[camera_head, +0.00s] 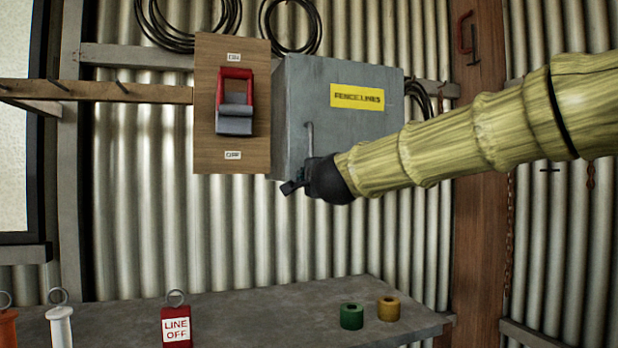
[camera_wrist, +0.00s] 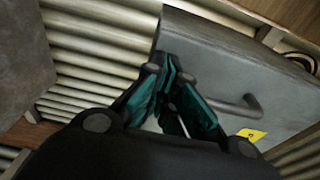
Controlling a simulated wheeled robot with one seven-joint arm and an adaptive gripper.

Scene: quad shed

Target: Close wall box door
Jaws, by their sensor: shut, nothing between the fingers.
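The grey wall box (camera_head: 350,130) is fixed to the corrugated wall, with a yellow "FENCE LINES" label (camera_head: 357,96) on its door. The door's bar handle (camera_head: 310,140) is near its lower left. The door front looks in line with the box's left side; I cannot tell if it is fully shut. My gripper (camera_head: 291,187) is shut and empty at the door's lower left corner, just below the handle. In the wrist view my fingers (camera_wrist: 172,75) lie over the grey door face (camera_wrist: 215,62), left of the handle (camera_wrist: 240,106); contact is unclear.
A wooden board with a red-handled switch (camera_head: 235,100) is close left of the box. Below, a grey bench (camera_head: 270,312) holds a red "LINE OFF" tag (camera_head: 176,325), a green roll (camera_head: 351,316) and a yellow roll (camera_head: 388,308). Wall space between bench and box is free.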

